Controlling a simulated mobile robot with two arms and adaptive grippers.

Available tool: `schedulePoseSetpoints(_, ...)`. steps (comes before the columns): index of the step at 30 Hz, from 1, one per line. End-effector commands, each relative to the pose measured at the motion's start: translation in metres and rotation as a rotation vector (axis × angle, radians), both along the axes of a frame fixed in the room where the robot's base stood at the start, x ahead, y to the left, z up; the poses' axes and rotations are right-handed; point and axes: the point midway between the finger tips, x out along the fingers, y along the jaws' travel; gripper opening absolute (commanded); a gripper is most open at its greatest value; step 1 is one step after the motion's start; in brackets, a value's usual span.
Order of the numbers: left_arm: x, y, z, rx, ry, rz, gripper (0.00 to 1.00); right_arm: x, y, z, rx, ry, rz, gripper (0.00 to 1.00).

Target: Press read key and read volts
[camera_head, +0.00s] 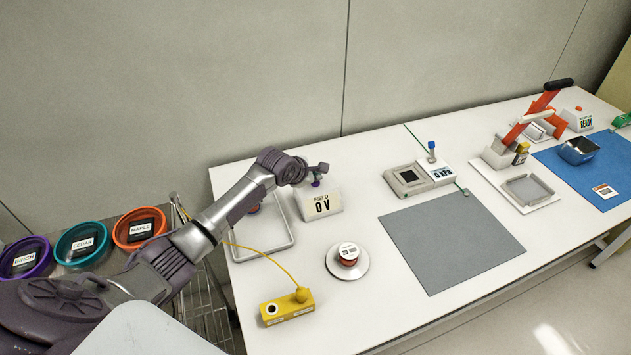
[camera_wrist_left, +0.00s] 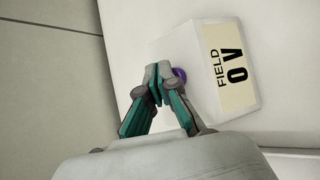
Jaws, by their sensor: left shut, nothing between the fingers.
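The field meter (camera_head: 322,203) is a white box near the back left of the table, its label reading "FIELD 0 V"; it also fills the right of the left wrist view (camera_wrist_left: 205,85). A purple key (camera_wrist_left: 180,75) sits on the box and shows small in the head view (camera_head: 316,183). My left gripper (camera_head: 319,170) is shut and empty, over the box at the key. In the left wrist view its fingertips (camera_wrist_left: 158,82) overlap the key's edge; I cannot tell whether they touch it. My right gripper is not in view.
A wire-frame stand (camera_head: 291,238) is left of the meter. In front are a yellow box (camera_head: 287,307) with a cable and a red-and-white spool on a round plate (camera_head: 333,268). A grey mat (camera_head: 450,245) lies to the right. Labelled bowls (camera_head: 140,229) stand left of the table.

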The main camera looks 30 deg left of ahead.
Motion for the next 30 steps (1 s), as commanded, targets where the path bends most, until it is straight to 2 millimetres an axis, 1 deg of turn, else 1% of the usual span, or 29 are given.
schedulePoseSetpoints(18,-0.0006,0.0001,-0.0086,0.0,0.003,0.0,0.0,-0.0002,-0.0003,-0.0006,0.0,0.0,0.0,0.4)
schedulePoseSetpoints(26,-0.0007,0.0004,-0.0088,0.002,0.003,0.0,0.0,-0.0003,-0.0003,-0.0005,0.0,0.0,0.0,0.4)
schedulePoseSetpoints(30,-0.0007,0.0003,-0.0059,0.001,0.003,0.001,0.0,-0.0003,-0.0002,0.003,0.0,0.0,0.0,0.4)
